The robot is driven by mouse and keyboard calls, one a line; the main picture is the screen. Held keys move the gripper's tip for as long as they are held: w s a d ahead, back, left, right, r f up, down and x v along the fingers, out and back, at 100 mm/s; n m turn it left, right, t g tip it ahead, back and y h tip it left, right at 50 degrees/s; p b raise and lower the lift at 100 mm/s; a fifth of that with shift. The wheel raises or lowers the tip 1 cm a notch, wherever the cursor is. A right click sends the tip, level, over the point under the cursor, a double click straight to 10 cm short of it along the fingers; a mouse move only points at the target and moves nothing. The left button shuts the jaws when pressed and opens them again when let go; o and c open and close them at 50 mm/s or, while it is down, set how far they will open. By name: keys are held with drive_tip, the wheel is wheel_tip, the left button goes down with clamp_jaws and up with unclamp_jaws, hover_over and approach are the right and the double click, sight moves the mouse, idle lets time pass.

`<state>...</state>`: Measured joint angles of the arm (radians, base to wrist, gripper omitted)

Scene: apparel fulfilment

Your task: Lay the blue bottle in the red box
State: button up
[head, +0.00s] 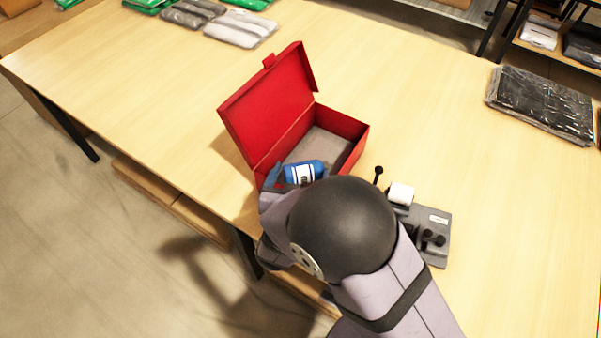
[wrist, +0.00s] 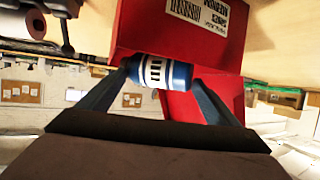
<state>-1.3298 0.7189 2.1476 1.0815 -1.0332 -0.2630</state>
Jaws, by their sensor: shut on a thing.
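The blue bottle (head: 304,173) has a white label with dark marks and lies on its side between my fingers. My gripper (wrist: 160,75) is shut on it in the wrist view, one finger at each end of the bottle (wrist: 155,72). The red box (head: 345,122) stands open on the table, its lid raised at the left and its floor grey. In the head view the bottle appears over the near part of the box; its height above the floor is unclear. My arm hides the box's near side and most of my gripper (head: 281,178).
A grey device with a white roll (head: 401,193) stands right of the box, close to my arm. Dark wrapped garments (head: 540,103) lie at the table's right, and more packets (head: 240,28) at the far left. The tabletop (head: 420,100) beyond the box is clear.

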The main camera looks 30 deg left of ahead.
drive_tip(key=shift+f, duration=0.3)
drive_tip(key=o, duration=1)
drive_tip(key=shift+r, duration=0.2)
drive_tip(key=shift+s+r+p, duration=0.15)
drive_tip(key=shift+r+p, duration=0.15)
drive_tip(key=shift+r, duration=0.25)
drive_tip(key=b+v, duration=0.1)
drive_tip(key=v, duration=1)
drive_tip(key=shift+s+d, duration=0.2)
drive_tip(key=shift+s, duration=0.1)
